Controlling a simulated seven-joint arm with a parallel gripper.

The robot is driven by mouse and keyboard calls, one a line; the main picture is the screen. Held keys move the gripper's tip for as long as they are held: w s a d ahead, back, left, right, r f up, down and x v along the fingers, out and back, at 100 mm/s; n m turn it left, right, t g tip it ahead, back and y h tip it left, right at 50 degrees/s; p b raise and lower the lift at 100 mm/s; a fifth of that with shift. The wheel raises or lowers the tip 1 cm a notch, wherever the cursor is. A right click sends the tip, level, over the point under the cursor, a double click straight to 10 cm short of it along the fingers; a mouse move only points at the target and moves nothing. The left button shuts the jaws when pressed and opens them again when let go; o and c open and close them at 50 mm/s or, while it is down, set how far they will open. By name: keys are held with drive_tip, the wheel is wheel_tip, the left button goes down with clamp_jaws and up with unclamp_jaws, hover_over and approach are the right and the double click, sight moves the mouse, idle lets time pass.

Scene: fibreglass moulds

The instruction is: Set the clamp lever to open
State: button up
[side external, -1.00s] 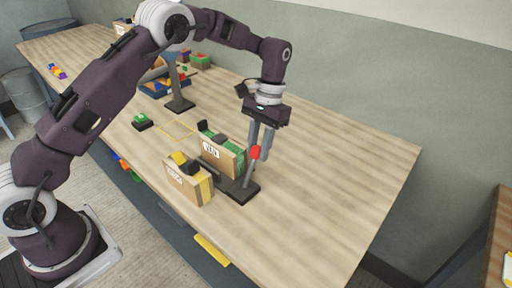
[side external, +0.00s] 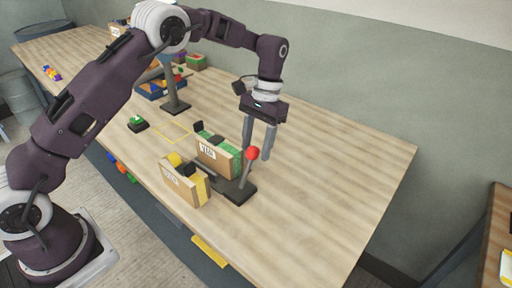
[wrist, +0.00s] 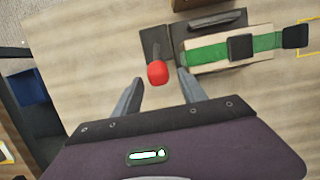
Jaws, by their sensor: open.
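The clamp lever has a red ball knob (side external: 253,153) on a grey shaft (side external: 246,174). It rises from a dark base plate (side external: 240,194) and stands near upright, tilted slightly right. My gripper (side external: 257,154) points down at the lever with its two grey fingers apart. Part of the shaft is hidden behind the knob in the wrist view.
The table's right side is clear.

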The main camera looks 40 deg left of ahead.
wheel_tip(320, 180, up, 14)
drive_tip(key=s+t, duration=0.2)
drive_tip(key=s+a+r+t, duration=0.2)
drive_tip(key=s+r, duration=0.5)
drive_tip(key=s, duration=0.2)
drive_tip(key=s+f+t, duration=0.3)
drive_tip(key=s+t, duration=0.1)
drive_tip(key=s, duration=1.6)
drive_tip(key=shift+a, duration=0.2)
